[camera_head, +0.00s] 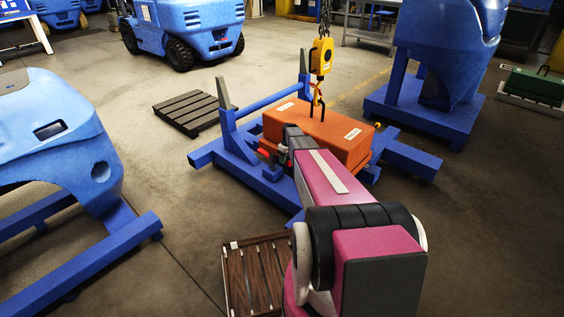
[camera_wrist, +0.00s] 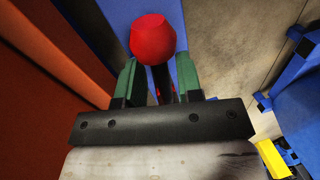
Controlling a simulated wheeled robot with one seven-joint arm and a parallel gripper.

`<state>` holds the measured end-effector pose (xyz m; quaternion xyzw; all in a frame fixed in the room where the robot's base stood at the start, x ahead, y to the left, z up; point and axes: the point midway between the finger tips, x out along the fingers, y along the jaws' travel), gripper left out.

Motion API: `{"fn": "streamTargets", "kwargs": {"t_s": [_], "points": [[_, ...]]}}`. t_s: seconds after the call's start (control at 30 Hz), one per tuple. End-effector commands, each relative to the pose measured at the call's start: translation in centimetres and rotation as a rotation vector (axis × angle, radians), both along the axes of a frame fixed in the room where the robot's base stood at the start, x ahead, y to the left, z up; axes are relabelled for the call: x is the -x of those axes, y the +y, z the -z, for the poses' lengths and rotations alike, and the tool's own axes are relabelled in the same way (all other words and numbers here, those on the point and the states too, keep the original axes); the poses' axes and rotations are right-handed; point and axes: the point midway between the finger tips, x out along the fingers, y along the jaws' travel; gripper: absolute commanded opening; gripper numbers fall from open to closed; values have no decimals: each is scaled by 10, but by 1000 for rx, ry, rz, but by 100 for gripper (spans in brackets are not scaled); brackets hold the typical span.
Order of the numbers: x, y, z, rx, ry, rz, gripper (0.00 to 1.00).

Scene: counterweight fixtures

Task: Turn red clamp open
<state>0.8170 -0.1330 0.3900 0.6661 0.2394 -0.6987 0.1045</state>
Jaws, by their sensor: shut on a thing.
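The red clamp shows in the wrist view as a red knob (camera_wrist: 153,36) on a dark stem. My gripper (camera_wrist: 158,80) has its two green fingers on either side of the stem, just below the knob, and is shut on it. In the head view a bit of red on the clamp (camera_head: 263,152) shows at the left end of the orange counterweight (camera_head: 318,133), beside the end of my arm. The clamp's base is hidden.
A blue frame (camera_head: 236,142) holds the orange block. A yellow hoist hook (camera_head: 321,56) hangs on a chain at the block's top. A dark pallet (camera_head: 192,112) lies behind, and a brown slatted pallet (camera_head: 256,275) lies near my arm. Blue machine bodies stand on both sides.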

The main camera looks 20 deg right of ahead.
Motion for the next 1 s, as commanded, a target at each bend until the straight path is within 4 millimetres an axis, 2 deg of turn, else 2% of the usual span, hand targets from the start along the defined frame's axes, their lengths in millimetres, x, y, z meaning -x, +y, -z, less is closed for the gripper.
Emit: {"fn": "streamTargets", "kwargs": {"t_s": [0.3, 0.77, 0.8, 1.0], "points": [[-2, -10, -1, 4, 7, -90, 0], [-2, -12, -1, 5, 8, -102, 0], [-2, -12, -1, 5, 8, -102, 42], [-4, -11, 0, 4, 4, -100, 42]]}}
